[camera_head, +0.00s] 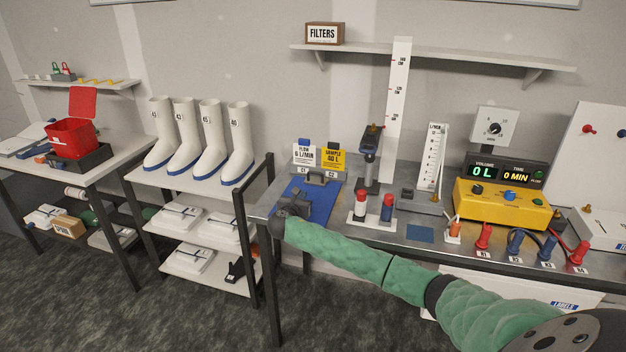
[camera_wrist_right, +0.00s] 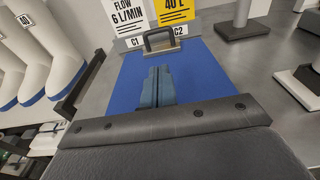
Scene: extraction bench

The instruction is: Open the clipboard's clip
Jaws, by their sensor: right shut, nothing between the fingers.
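The clipboard is a blue board (camera_head: 322,209) lying on the left end of the metal bench; it also fills the middle of the right wrist view (camera_wrist_right: 205,75). Its dark grey clip (camera_head: 317,177), with a raised handle-like lever, is at the board's far edge; the right wrist view shows the clip (camera_wrist_right: 160,41) just beyond my fingertips. My right gripper (camera_head: 296,203) is over the board on the near side of the clip. In the right wrist view its fingers (camera_wrist_right: 158,70) are together and empty, with a gap to the clip. My left gripper is not in view.
Behind the clip stand a white FLOW card (camera_head: 304,155) and a yellow SAMPLE card (camera_head: 334,158). A dark stand (camera_head: 369,160) and red and blue-capped tubes (camera_head: 361,206) are to the right. A rack with white boots (camera_head: 198,140) is left of the bench.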

